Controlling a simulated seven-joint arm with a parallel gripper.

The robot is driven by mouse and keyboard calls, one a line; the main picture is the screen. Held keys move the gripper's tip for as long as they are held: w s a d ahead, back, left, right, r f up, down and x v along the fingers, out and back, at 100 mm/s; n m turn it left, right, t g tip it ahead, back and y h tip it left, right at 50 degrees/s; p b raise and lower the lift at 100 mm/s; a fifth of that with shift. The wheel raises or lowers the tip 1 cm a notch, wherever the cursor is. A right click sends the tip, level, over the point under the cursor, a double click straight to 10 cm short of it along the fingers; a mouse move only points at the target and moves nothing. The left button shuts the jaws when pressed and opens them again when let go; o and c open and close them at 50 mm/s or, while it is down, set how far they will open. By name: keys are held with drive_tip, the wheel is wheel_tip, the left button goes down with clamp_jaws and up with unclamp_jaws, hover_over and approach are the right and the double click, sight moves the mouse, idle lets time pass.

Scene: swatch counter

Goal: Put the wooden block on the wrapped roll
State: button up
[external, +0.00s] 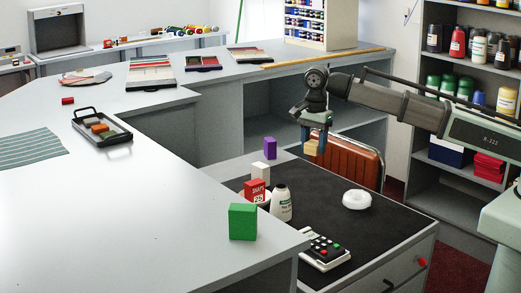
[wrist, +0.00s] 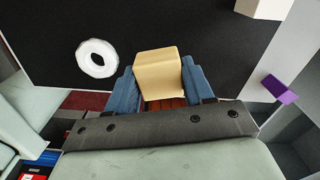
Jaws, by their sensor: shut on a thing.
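The wooden block (external: 312,147) is pale tan and is held between the blue fingers of my gripper (external: 316,138), up in the air above the far side of the dark mat. In the wrist view the block (wrist: 158,72) sits between both fingers (wrist: 160,88). A white ring-shaped roll, which I take as the wrapped roll (external: 356,199), lies flat on the dark mat, to the right of and lower than my gripper in the external view. In the wrist view the roll (wrist: 97,58) is left of the block, apart from it, with its central hole visible.
A green block (external: 242,222) stands on the white counter. An orange-brown chair (external: 350,160) is behind my gripper.

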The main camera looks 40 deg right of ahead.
drive_tip(key=s+d+n, duration=0.3)
drive_tip(key=s, duration=0.5)
drive_tip(key=n, duration=1.2)
hover_over(358, 195)
drive_tip(key=shift+w+d+f, duration=0.1)
drive_tip(key=shift+f, duration=5.25)
drive_tip(key=shift+f, duration=0.1)
drive_tip(key=o, duration=1)
drive_tip(key=shift+r, duration=6.1)
